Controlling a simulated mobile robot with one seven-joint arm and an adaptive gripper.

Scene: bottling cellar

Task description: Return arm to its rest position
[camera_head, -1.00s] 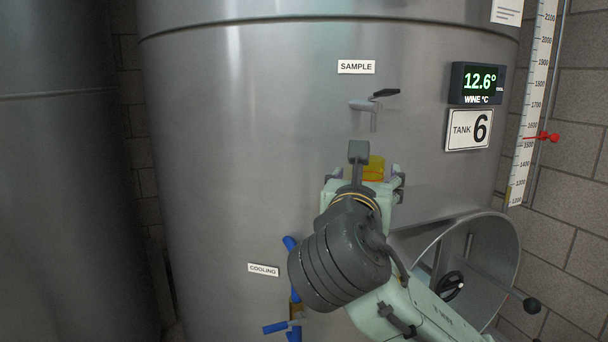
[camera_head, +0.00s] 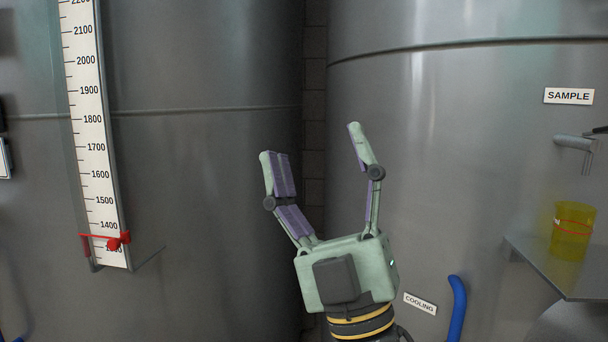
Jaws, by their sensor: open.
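My gripper (camera_head: 314,150) is raised in the middle of the head view, fingers pointing up and spread wide apart. It is open, with nothing between the fingers. It shows in front of the dark gap between two steel tanks. Only the last part of my arm below the gripper is in view; the rest is out of the picture.
A yellow cup (camera_head: 572,232) stands on a metal shelf (camera_head: 545,268) at right, below the sample tap (camera_head: 574,142). The right tank (camera_head: 440,150) carries a blue cooling handle (camera_head: 457,308). The left tank (camera_head: 210,200) has a level scale (camera_head: 88,120) with a red marker.

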